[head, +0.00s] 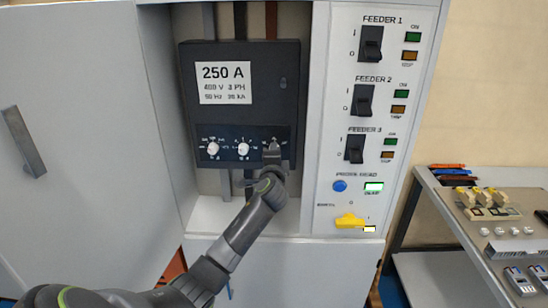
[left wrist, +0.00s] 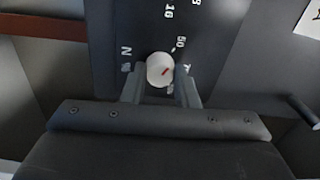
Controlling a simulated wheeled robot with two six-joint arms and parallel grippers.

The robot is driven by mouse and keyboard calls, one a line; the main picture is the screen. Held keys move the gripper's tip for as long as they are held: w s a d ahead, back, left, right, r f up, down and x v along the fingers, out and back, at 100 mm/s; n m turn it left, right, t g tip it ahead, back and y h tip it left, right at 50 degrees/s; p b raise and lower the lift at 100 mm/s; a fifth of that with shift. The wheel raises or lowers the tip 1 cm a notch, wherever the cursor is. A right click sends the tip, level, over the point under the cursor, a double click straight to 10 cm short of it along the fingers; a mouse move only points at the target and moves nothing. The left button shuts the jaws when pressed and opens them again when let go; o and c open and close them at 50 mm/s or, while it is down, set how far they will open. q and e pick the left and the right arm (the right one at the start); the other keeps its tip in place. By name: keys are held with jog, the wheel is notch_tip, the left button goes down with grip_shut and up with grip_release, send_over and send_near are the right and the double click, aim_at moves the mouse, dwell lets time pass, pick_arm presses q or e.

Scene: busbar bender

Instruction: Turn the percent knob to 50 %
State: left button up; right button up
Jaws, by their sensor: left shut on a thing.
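The dark breaker (head: 240,75), labelled 250 A, has a lower panel with three knobs in a row. The two left white knobs (head: 213,148) (head: 243,149) are in plain view. My left gripper (head: 273,160) covers the rightmost one in the head view. In the left wrist view that white percent knob (left wrist: 160,69) sits between the fingertips of my left gripper (left wrist: 160,82), which is shut on it. Exact alignment cannot be told. My right gripper is not in view.
A panel right of the breaker carries black feeder switches (head: 370,43), a blue button (head: 340,186) and a yellow handle (head: 350,221). The open grey cabinet door (head: 80,120) stands at left. A bench (head: 430,190) with parts stands at far right.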

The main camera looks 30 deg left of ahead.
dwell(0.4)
pick_arm(q)
jog(key=o, duration=1)
jog(key=b+v, duration=0.2)
jog(key=v, duration=1.5)
jog(key=shift+s, duration=0.25)
